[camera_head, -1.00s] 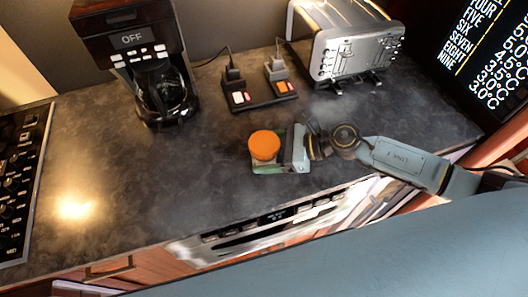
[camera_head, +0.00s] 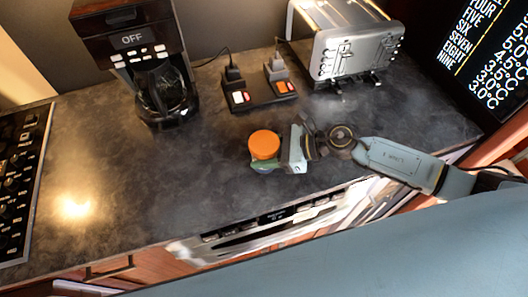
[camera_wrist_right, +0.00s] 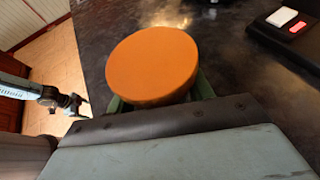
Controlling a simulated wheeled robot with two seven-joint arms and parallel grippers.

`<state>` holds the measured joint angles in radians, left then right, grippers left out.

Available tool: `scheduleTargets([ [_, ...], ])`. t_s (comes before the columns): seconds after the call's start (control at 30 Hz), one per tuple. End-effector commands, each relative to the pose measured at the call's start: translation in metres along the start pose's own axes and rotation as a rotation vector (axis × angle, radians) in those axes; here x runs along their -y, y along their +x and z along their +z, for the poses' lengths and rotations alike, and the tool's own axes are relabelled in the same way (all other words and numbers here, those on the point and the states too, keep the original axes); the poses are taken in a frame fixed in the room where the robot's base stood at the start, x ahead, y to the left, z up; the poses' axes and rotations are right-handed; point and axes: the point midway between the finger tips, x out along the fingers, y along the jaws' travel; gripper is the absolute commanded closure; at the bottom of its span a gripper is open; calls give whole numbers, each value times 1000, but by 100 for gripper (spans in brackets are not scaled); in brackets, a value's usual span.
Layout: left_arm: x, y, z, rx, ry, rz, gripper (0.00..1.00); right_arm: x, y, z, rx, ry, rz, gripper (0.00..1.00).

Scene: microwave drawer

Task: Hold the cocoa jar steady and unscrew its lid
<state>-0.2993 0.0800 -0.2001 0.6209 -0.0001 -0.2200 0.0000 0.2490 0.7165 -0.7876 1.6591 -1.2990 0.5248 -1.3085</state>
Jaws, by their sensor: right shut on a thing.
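The cocoa jar's round orange lid (camera_head: 264,144) shows on the counter in the head view. It fills the upper middle of the right wrist view (camera_wrist_right: 153,66). The jar body is mostly hidden under the lid and behind the fingers. My right gripper (camera_head: 263,161) reaches in from the right at jar height, shut on the jar, with its greenish fingers below the lid. My left gripper (camera_wrist_right: 74,104) shows small at the left of the right wrist view, well apart from the jar. Its jaws are too small to read there, and it is outside the head view.
A coffee maker (camera_head: 145,62) stands at the back left and a toaster (camera_head: 345,45) at the back right. A power strip (camera_head: 260,94) with two plugs lies between them. A hob (camera_head: 22,180) is at far left. The dark counter (camera_head: 160,190) left of the jar is clear.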

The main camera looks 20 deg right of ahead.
Motion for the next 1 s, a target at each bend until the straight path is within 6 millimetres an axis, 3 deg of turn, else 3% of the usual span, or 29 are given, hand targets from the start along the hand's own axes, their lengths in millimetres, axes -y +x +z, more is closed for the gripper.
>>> scheduleTargets([
  [0.27,0,-8,-1,0,0,0,23,0,-11,26,1,-6,0,76],
  [0.7,0,-30,-2,1,0,0,23,0,-54,130,3,-8,0,76],
  [1.0,0,-33,-2,1,0,0,23,0,-68,164,2,-3,-1,76],
])
